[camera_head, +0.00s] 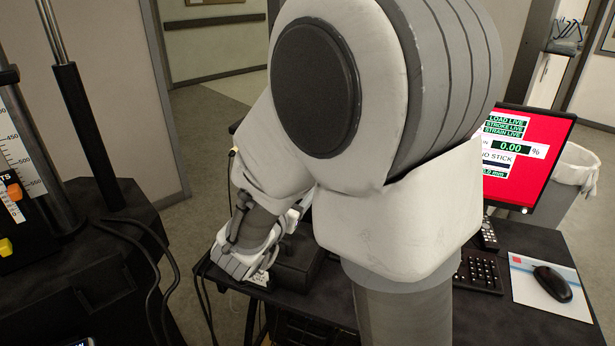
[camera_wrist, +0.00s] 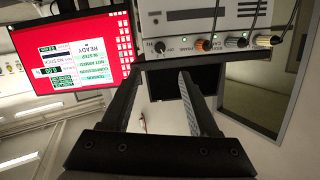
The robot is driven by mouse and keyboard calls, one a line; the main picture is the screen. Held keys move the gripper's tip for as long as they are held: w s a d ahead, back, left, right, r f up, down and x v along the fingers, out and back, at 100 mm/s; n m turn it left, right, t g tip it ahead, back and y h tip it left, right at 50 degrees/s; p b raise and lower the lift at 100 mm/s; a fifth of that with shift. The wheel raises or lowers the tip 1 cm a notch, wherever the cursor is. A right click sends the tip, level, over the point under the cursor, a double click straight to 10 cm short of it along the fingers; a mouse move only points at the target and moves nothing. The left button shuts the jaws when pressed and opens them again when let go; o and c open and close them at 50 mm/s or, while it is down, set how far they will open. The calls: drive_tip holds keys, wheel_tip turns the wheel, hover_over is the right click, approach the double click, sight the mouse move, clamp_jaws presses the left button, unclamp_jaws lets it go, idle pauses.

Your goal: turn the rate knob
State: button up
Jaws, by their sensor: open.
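In the wrist view, my gripper (camera_wrist: 160,77) has its two dark fingers apart with nothing between them. Just beyond the fingertips is the front panel of a light grey instrument box (camera_wrist: 203,14). A small dark knob (camera_wrist: 160,46) with tiny marks sits low on that panel, roughly in line with the gap between the fingers and apart from them. Its label is too small to read, so I cannot tell for certain that it is the rate knob. In the head view, my arm hides the box and knob, and my fingers cannot be made out.
Plugs with cables, one of them orange (camera_wrist: 203,44), line the panel beside the knob. A red-screened monitor (camera_head: 521,158) stands on the dark desk, near a keyboard (camera_head: 478,272) and mouse (camera_head: 552,283). A test frame column (camera_head: 85,135) and loose black cables are at left.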

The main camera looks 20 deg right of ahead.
drive_tip(key=shift+v, duration=1.6)
